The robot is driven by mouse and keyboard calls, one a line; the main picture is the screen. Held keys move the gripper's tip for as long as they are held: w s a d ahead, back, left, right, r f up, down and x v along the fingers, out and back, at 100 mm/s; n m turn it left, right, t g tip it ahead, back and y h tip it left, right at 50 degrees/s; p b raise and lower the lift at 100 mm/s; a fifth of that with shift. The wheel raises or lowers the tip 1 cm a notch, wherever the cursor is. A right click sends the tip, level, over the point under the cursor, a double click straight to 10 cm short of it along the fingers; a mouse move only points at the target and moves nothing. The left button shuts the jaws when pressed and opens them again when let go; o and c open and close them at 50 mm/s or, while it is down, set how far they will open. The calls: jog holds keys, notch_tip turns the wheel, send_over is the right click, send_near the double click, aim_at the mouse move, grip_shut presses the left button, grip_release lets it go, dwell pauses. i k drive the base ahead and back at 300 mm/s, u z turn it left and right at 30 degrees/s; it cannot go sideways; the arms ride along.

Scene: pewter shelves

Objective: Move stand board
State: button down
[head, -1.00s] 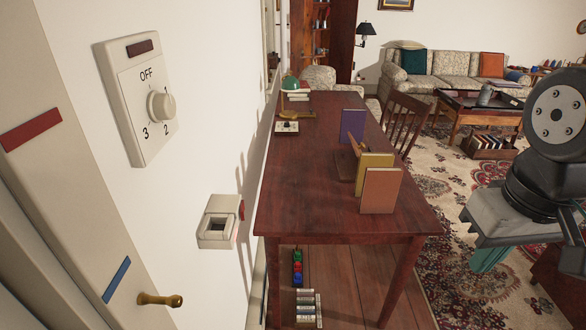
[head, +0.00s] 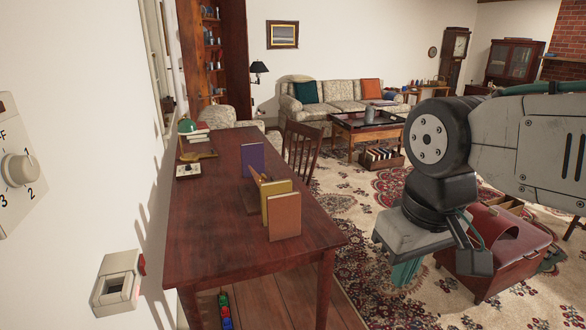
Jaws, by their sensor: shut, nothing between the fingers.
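A wooden stand board (head: 250,200) appears to be the brown piece on the desk, partly hidden behind upright books; I cannot make out its full shape. A purple book (head: 252,160) stands behind it. A yellow book (head: 278,200) and an orange book (head: 285,217) stand in front of it. My gripper (head: 406,274) hangs at the right, pointing down over the carpet. It is shut and empty, to the right of the desk and apart from it.
The dark red desk (head: 205,235) runs along the left wall, with a green lamp (head: 187,126) at its far end. A chair (head: 303,148) stands at its right side. A red chest (head: 490,262) is behind my arm. Patterned carpet (head: 350,225) lies open between.

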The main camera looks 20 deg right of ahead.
aim_at(258, 178)
jog(key=z, duration=0.5)
jog(key=i, duration=1.4)
jog(key=u, duration=0.7)
jog(key=i, duration=0.35)
jog(key=u, duration=0.2)
